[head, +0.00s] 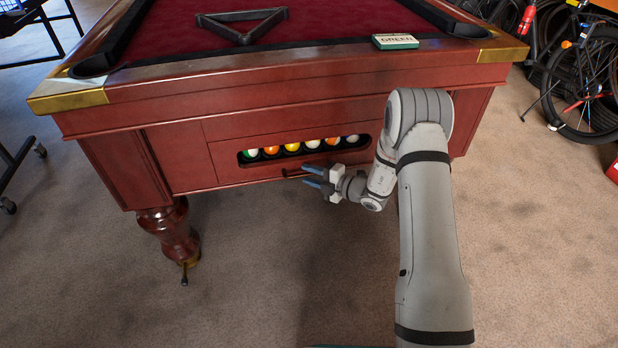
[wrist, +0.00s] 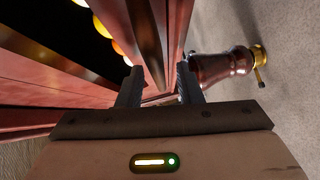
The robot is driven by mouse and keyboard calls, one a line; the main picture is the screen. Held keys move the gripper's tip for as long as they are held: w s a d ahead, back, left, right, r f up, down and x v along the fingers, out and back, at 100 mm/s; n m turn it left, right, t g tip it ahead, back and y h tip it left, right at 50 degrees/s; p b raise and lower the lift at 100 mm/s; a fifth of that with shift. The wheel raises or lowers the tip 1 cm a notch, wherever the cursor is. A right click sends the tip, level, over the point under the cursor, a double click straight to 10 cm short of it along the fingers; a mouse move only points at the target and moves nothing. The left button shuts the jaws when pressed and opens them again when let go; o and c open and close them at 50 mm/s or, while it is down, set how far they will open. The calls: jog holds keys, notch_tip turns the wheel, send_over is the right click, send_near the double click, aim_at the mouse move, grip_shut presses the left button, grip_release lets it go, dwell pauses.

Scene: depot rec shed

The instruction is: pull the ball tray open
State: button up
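The ball tray (head: 226,168) is a dark red wooden front in the side of the pool table (head: 150,112), with a dark slot showing several balls (head: 292,147). It looks closed, flush with the table side. A thin dark handle (head: 288,172) sits below the slot, partly hidden by my gripper. My gripper (head: 308,176) is at the handle, its two bluish fingers apart, one above the other. In the wrist view my gripper (wrist: 158,84) shows spread fingers with a dark red wooden bar running between them. I cannot tell whether they touch the handle.
A ball rack (head: 243,28) and a green-and-white box (head: 395,41) lie on the table top. A turned table leg (head: 170,235) stands at the left. Bicycles (head: 583,75) stand at the right. The carpet (head: 270,270) before the table is clear.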

jog(key=shift+w+a, duration=0.2)
jog(key=shift+a, duration=0.25)
jog(key=shift+c, duration=0.2)
grip_shut()
